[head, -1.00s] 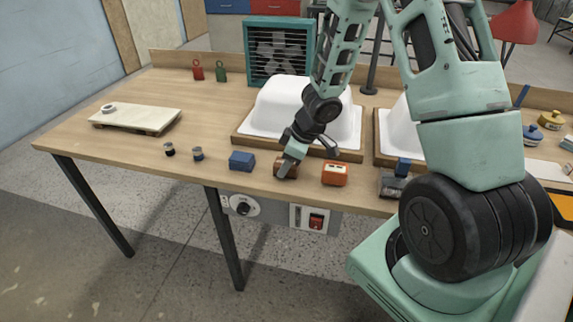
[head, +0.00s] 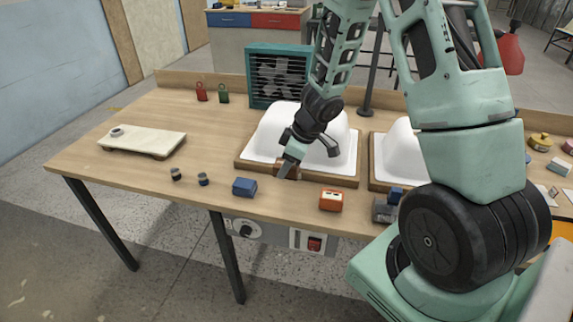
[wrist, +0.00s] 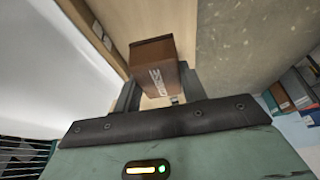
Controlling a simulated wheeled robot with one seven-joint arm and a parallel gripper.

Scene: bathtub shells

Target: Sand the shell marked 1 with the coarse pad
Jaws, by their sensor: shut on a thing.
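My gripper (head: 287,169) is shut on a brown block (wrist: 155,68). Pale lettering on the block is too small to read in the wrist view, so I cannot confirm that it is the coarse pad. In the head view, the block shows in front of the left white shell (head: 276,132), by the front rim of its wooden tray (head: 335,181). I cannot tell whether the block touches the tray. A second white shell (head: 401,158) on a tray stands to the right, partly hidden by my arm. No number mark is readable on either shell.
A blue block (head: 244,186), an orange box (head: 331,200) and two small dark knobs (head: 176,174) sit near the bench's front edge. A pale board (head: 142,139) lies at left. A green fan box (head: 278,76) stands behind. The bench between board and left tray is mostly clear.

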